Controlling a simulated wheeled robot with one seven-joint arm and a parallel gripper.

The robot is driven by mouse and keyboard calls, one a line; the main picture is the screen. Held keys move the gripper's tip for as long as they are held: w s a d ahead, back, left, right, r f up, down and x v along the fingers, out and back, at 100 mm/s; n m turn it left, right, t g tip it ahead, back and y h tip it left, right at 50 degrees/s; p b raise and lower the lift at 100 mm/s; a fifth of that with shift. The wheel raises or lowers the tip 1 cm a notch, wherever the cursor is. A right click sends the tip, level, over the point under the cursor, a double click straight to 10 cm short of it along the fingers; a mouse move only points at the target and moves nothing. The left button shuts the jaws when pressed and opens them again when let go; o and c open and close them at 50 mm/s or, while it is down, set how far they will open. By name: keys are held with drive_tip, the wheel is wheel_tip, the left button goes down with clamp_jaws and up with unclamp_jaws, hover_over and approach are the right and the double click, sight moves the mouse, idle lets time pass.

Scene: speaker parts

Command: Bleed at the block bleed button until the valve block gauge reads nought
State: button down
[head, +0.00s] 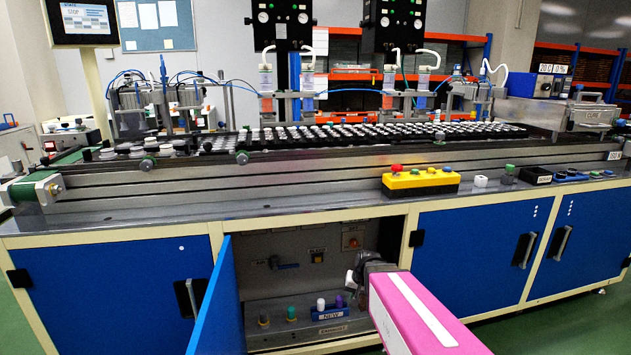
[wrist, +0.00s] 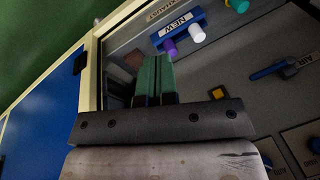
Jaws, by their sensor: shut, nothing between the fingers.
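The yellow square button (head: 318,257) sits on the grey back panel inside the open cabinet, under a small label that seems to read BLEED. It also shows in the wrist view (wrist: 217,92), to the right of my fingers. My gripper (head: 352,280) is at the right side of the cabinet opening. In the wrist view its green fingers (wrist: 153,75) are together and empty, apart from the button.
A blue door (head: 216,305) stands open at the left of the cabinet. Inside are a blue lever (head: 285,265), an orange-red button (head: 352,242), and a shelf with a white knob (head: 320,304), a purple knob (head: 340,300) and a teal knob (head: 291,313). A NEW-labelled rack holds white and purple.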

drive_tip(key=s+d+r+n+g+h, duration=0.1)
drive_tip(key=s+d+r+g+h, duration=0.1)
drive_tip(key=s+d, duration=0.3)
drive_tip(key=s+r, duration=0.1)
drive_tip(key=s, duration=0.2)
drive_tip(key=shift+s+d, duration=0.15)
drive_tip(key=shift+r, duration=0.1)
